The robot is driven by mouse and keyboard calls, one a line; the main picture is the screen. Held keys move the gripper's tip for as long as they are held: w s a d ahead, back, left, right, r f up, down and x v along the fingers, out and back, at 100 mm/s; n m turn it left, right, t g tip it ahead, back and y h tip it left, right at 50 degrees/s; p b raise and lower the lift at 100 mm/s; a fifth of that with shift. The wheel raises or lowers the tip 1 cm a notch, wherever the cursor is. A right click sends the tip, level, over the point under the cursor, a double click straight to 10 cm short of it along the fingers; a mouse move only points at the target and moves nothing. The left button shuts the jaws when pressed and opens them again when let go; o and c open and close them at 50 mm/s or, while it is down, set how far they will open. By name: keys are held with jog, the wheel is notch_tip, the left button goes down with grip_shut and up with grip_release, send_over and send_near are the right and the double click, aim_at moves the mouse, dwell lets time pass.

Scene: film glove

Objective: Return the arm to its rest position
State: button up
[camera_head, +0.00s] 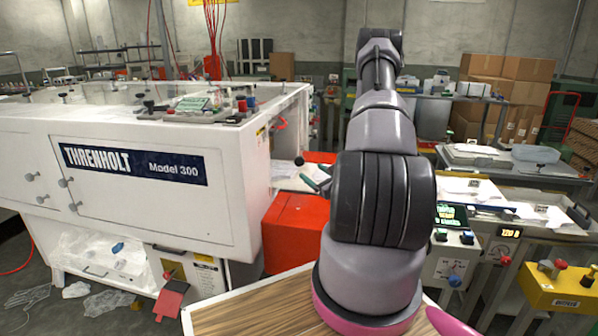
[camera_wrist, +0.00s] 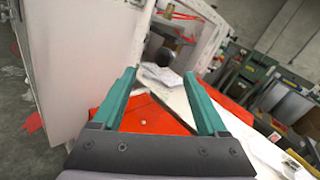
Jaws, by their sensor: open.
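My gripper (camera_wrist: 159,76) shows in the wrist view with its two teal fingers spread apart and nothing between them. In the head view a bit of my gripper (camera_head: 318,179) shows at the left of my arm, above the red box (camera_head: 296,228); the rest is hidden behind the arm. My arm (camera_head: 381,180) stands raised in front of the camera and bends away at the top. The red box also lies below the fingers in the wrist view (camera_wrist: 147,117).
The white Threnholt machine (camera_head: 225,195) fills the left, with clear plastic film (camera_head: 95,250) in its lower opening. A control box (camera_head: 452,243) and a yellow box (camera_head: 560,289) stand at the right. Cardboard boxes (camera_head: 505,80) are stacked behind. A wooden top (camera_head: 255,316) lies in front.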

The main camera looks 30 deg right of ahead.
jog(key=w+a+r+n+g+y, duration=0.1)
jog(key=w+a+r+n+y, duration=0.1)
jog(key=a+r+n+y, duration=0.65)
jog(key=s+a+r+n+g+y, duration=0.35)
jog(key=a+r+n+g, duration=0.2)
jog(key=a, duration=0.25)
jog(key=s+a+r+n+g+y, duration=0.35)
jog(key=s+a+r+g, duration=0.2)
jog(key=a+r, duration=0.2)
jog(key=s+a+r+n+g+h, duration=0.2)
jog(key=s+n+g+h, duration=0.5)
jog(key=s, duration=0.4)
jog(key=s+d+r+n+t+h, duration=0.1)
jog(key=d+r+n+t+h, duration=0.3)
jog(key=d+r+t+h, duration=0.2)
jog(key=shift+s+d+r+t+h, duration=0.2)
jog(key=shift+s+r+t+h, duration=0.15)
jog(key=shift+r+t+h, duration=0.7)
